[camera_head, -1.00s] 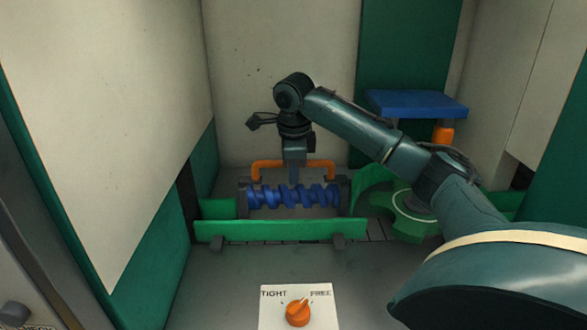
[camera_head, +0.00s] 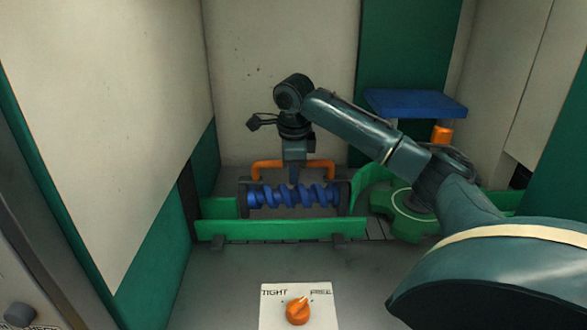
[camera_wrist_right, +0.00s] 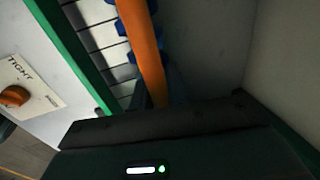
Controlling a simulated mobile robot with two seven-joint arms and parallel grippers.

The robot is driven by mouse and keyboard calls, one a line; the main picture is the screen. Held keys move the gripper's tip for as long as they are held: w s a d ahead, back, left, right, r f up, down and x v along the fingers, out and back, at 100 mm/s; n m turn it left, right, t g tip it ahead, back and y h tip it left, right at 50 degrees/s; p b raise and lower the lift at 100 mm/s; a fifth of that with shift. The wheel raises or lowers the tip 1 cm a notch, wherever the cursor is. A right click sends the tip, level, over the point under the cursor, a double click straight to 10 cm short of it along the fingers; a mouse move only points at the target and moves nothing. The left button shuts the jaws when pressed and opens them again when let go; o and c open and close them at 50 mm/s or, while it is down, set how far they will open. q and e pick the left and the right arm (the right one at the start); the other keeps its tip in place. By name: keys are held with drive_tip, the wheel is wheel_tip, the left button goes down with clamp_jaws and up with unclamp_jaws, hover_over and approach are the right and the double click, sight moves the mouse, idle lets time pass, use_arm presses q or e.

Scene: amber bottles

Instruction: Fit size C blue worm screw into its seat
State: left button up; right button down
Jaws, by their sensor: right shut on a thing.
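The blue worm screw (camera_head: 293,196) lies level between dark end pieces, behind the front green rail (camera_head: 270,230). An orange handle (camera_head: 267,169) arches above and behind it. My right gripper (camera_head: 294,178) points down at the middle of the handle and is shut on it. In the right wrist view the orange handle (camera_wrist_right: 142,50) runs down to the gripper, with parts of the blue screw (camera_wrist_right: 125,28) showing beside it. The fingertips are partly hidden. I cannot tell whether the screw is fully down in its seat. My left gripper is not in view.
A green star-shaped wheel (camera_head: 408,215) stands just right of the screw. A blue block (camera_head: 415,103) and an orange post (camera_head: 442,135) are behind it. An orange knob (camera_head: 298,312) on a TIGHT/FREE plate (camera_head: 272,312) is in front, its pointer toward FREE. Walls enclose both sides.

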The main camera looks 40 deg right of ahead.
drive_tip(key=shift+f, duration=0.25)
idle(0.7)
drive_tip(key=c, duration=1.3)
unclamp_jaws()
drive_tip(key=shift+f, duration=0.1)
drive_tip(key=shift+s+f, duration=0.1)
wheel_tip(320, 180, up, 13)
drive_tip(key=s+a, duration=0.1)
drive_tip(key=s, duration=0.1)
drive_tip(key=shift+a, duration=0.35)
